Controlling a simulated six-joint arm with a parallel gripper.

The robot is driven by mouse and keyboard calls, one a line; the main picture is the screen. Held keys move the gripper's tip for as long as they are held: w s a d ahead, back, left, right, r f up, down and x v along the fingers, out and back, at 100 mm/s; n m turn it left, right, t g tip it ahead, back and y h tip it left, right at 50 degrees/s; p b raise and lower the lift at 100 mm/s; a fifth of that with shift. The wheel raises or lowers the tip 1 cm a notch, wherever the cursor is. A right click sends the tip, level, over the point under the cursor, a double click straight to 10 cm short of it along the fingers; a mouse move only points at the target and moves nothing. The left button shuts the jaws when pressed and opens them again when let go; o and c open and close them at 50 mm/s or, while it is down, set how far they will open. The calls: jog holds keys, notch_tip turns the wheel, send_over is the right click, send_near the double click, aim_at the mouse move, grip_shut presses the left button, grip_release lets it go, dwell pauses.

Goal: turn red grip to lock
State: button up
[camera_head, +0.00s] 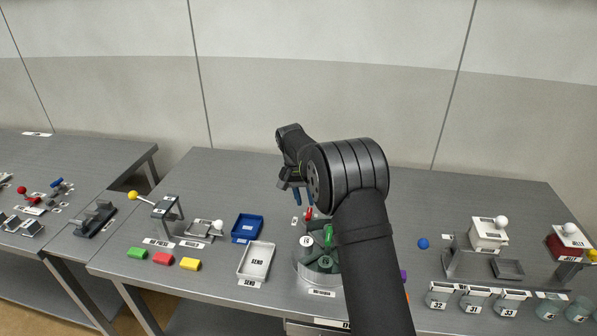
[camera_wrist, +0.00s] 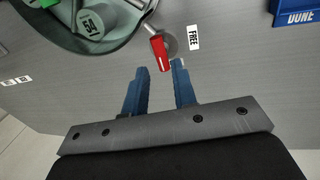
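The red grip (camera_wrist: 160,53) shows in the wrist view just beyond my fingertips, beside a round grey part and next to the label FREE (camera_wrist: 194,38). In the head view the red grip (camera_head: 309,213) is a small red piece at the back of the round device (camera_head: 307,268). In the head view my gripper (camera_head: 303,196) is above and behind the device, partly hidden by my arm.
The device holds green numbered pieces (camera_wrist: 92,23). A blue tray (camera_head: 247,228) and a white tray (camera_head: 256,262) stand to its left. A blue ball (camera_head: 422,243) lies to its right. A blue DONE tray (camera_wrist: 297,14) shows at the wrist view's upper right. The tabletop behind the device is clear.

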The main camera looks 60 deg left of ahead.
aim_at(308, 213)
notch_tip(308, 213, up, 12)
jog(key=s+a, duration=0.1)
jog(key=shift+s+a+r, duration=0.15)
jog(key=shift+s+a, duration=0.2)
jog(key=shift+s, duration=0.05)
dwell(0.3)
jog(key=f, duration=0.5)
jog(key=w+d+f, duration=0.1)
jog(key=f, duration=0.5)
jog(key=w+d+f, duration=0.1)
jog(key=f, duration=0.5)
jog(key=shift+w+d+f, duration=0.1)
jog(key=shift+w+d, duration=0.1)
jog(key=shift+d, duration=0.05)
